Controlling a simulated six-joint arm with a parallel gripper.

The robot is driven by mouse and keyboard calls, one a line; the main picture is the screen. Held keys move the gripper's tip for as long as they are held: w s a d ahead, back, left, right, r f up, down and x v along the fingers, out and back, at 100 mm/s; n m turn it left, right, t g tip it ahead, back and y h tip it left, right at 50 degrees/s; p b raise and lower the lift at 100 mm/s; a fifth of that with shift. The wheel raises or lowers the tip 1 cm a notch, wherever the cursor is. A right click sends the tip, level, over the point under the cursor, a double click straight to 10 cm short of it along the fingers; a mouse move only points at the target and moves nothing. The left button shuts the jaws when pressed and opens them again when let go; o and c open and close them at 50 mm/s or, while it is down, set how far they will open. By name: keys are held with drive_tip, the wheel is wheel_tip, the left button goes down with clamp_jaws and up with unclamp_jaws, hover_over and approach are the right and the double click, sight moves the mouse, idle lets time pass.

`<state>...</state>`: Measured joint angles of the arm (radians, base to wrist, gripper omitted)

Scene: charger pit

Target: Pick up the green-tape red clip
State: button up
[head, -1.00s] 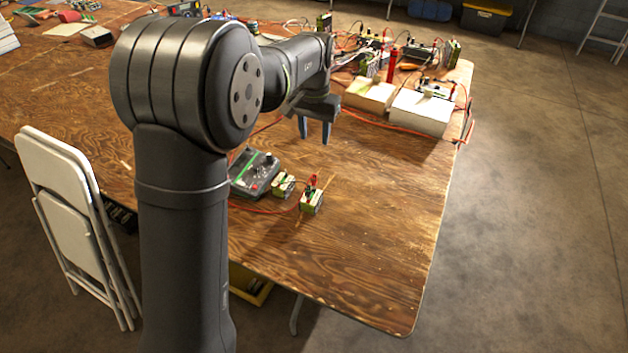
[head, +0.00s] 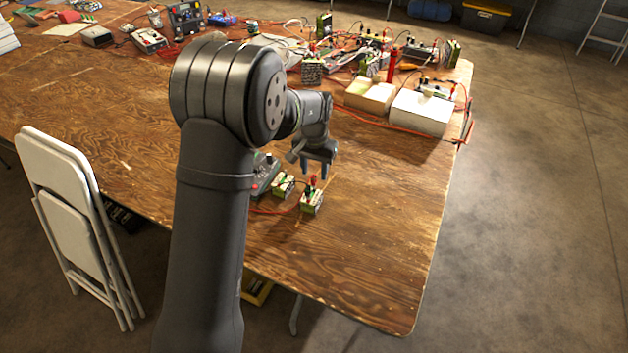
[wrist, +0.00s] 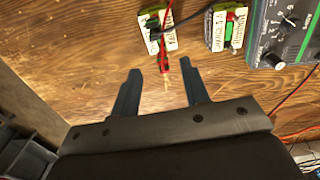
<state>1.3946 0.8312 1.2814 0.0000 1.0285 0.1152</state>
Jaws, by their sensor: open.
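A red clip (wrist: 163,62) with a bare metal tip stands at a small green and white battery block (wrist: 157,30) in the wrist view. In the head view the clip (head: 312,182) sits atop the right-hand block (head: 312,203). I cannot make out green tape on the clip. My gripper (head: 314,168) is open, just above and behind that block. In the wrist view, my gripper's two fingers (wrist: 159,67) stand either side of the clip's front part, with nothing visibly clamped.
A second battery block (head: 283,186) stands just left of the first. A grey meter box (wrist: 285,30) with knobs is beside it, partly hidden by my arm in the head view. Red wires run nearby. The wooden table (head: 380,220) is clear to the right and front.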

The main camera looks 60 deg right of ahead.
sight(314, 176)
drive_tip(key=f, duration=0.3)
drive_tip(key=shift+w+d+f, duration=0.2)
drive_tip(key=shift+f, duration=0.2)
drive_tip(key=c, duration=0.9)
drive_tip(key=shift+o, duration=0.2)
drive_tip(key=shift+r, duration=0.1)
drive_tip(key=shift+r, duration=0.45)
drive_tip(key=s+a+r, duration=0.3)
drive_tip(key=s+r, duration=0.7)
drive_tip(key=s, duration=0.1)
drive_tip(key=shift+a, duration=0.35)
